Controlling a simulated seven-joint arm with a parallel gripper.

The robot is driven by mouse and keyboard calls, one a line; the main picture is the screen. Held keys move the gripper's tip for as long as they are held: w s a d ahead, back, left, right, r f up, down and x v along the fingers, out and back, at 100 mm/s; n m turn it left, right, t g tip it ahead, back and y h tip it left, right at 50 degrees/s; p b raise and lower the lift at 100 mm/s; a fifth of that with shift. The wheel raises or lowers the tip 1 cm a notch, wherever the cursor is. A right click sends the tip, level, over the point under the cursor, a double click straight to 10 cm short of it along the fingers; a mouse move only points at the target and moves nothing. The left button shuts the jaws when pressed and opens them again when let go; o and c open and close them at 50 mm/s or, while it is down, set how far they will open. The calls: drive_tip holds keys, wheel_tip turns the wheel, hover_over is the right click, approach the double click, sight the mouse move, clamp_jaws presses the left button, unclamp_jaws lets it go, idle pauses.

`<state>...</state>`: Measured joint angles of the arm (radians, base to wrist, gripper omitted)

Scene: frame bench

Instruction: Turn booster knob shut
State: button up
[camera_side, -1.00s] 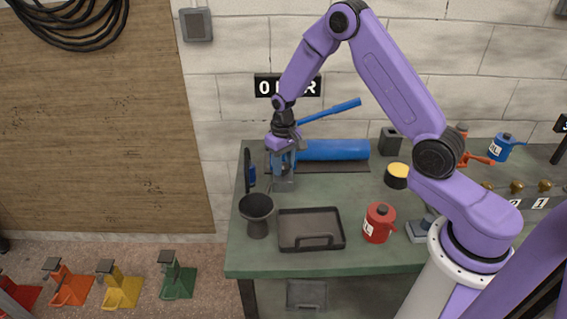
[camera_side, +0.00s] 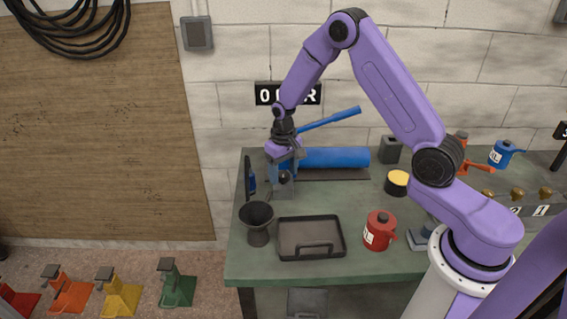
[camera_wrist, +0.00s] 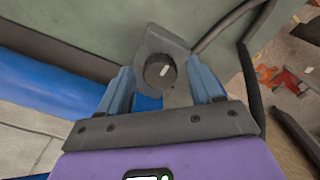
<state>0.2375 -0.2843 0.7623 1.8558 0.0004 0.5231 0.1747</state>
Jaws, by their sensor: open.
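The booster knob appears to be the round black knob (camera_wrist: 160,70) with a pale pointer mark, on a grey block (camera_wrist: 152,44) on the bench in the wrist view. My gripper (camera_wrist: 158,84) is open, with one blue finger on each side of the knob in the picture. I cannot tell whether the fingers touch it. In the side view my gripper (camera_side: 284,172) is low at the bench's left end, in front of the blue cylinder (camera_side: 335,157).
A dark funnel (camera_side: 257,222) and a black tray (camera_side: 311,237) stand at the front left of the green bench (camera_side: 380,270). A red can (camera_side: 379,230) and a yellow-topped pot (camera_side: 397,182) are to the right. A blue lever (camera_side: 332,118) rises behind my gripper. A dark hose (camera_wrist: 222,27) runs beside the block.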

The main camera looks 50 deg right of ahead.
sight(283, 174)
wheel_tip(283, 174, up, 17)
drive_tip(key=shift+r, duration=0.2)
idle(0.3)
drive_tip(key=shift+s+a, duration=0.1)
drive_tip(key=s+a+r+n, duration=0.1)
drive_tip(key=s+a+n, duration=0.2)
drive_tip(key=s+a, duration=0.35)
drive_tip(key=s+a+r+n, duration=0.1)
drive_tip(key=s+a+n, duration=0.25)
drive_tip(key=s, duration=0.55)
drive_tip(key=s+d+f+n, duration=0.1)
drive_tip(key=s+n, duration=0.2)
drive_tip(key=s, duration=0.6)
drive_tip(key=s+d+n, duration=0.2)
drive_tip(key=s+n, duration=0.2)
drive_tip(key=s, duration=0.5)
drive_tip(key=shift+s+d+f, duration=0.25)
drive_tip(key=shift+s+f, duration=0.15)
